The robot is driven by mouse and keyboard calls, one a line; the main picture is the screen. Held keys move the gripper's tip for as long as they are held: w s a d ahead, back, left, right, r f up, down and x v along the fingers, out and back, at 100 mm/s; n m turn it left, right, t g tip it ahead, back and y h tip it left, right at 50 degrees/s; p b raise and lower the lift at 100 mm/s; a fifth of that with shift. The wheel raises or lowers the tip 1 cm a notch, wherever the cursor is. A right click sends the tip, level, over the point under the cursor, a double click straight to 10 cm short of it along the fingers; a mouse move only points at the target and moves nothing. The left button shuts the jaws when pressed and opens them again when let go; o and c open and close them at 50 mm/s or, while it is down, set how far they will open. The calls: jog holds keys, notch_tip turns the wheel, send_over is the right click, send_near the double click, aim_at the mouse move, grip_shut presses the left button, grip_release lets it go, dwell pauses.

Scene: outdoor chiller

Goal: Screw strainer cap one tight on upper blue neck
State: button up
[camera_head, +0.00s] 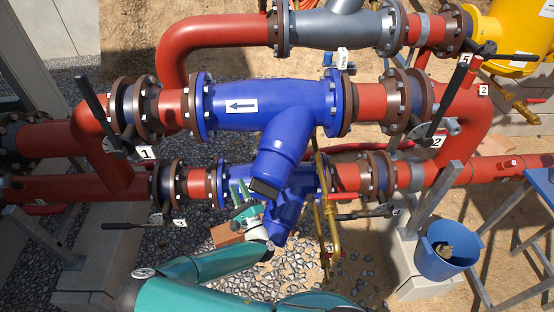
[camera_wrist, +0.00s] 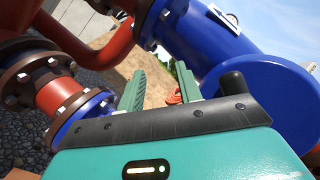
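The upper blue strainer (camera_head: 270,105) lies in the upper red pipe line, and its blue neck (camera_head: 284,150) slants down and left. A blue cap with a dark bar handle (camera_head: 264,189) shows at the neck's lower end; how tightly it sits cannot be told. In the wrist view its blue round end face (camera_wrist: 270,105) and black bar (camera_wrist: 232,84) are at right, close to my gripper. My gripper (camera_head: 242,198) is left of and just below the cap. In the wrist view my gripper (camera_wrist: 158,88) has its two green fingers apart, with nothing held between them.
The lower blue strainer (camera_head: 290,207) sits right behind and below my gripper. Black valve levers (camera_head: 92,102) stick out at left and right (camera_head: 454,90). A blue bucket (camera_head: 447,262) holding a small object and a blue table frame (camera_head: 540,182) stand at right. Gravel lies below.

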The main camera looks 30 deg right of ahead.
jog(key=shift+o, duration=0.7)
jog(key=v, duration=0.7)
jog(key=v, duration=1.3)
jog(key=shift+s, duration=0.35)
jog(key=shift+f, duration=0.1)
